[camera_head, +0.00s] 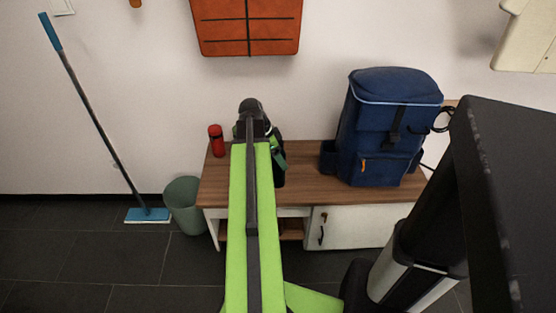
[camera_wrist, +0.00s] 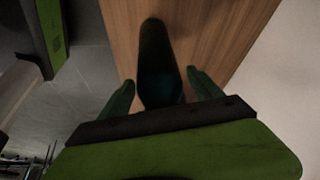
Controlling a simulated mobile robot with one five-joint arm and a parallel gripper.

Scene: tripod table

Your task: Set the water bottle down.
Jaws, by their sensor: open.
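The water bottle (camera_wrist: 158,52) is a dark, rounded upright shape between my gripper's fingers in the wrist view, against the wooden bench top (camera_wrist: 215,35). My gripper (camera_wrist: 161,78) is open, with one finger on each side of the bottle. Shadow hides whether either finger touches it. In the head view, my arm covers much of the gripper, and a dark shape that looks like the bottle (camera_head: 279,174) shows just right of it over the bench (camera_head: 305,158). The bottle's base is hidden, so I cannot tell how firmly it rests on the wood.
A red bottle (camera_head: 216,141) stands at the bench's back left. A large blue backpack (camera_head: 385,130) fills the right part. A green bin (camera_head: 184,205) and a mop (camera_head: 105,135) are left of the bench. Some bare wood lies between my gripper and the backpack.

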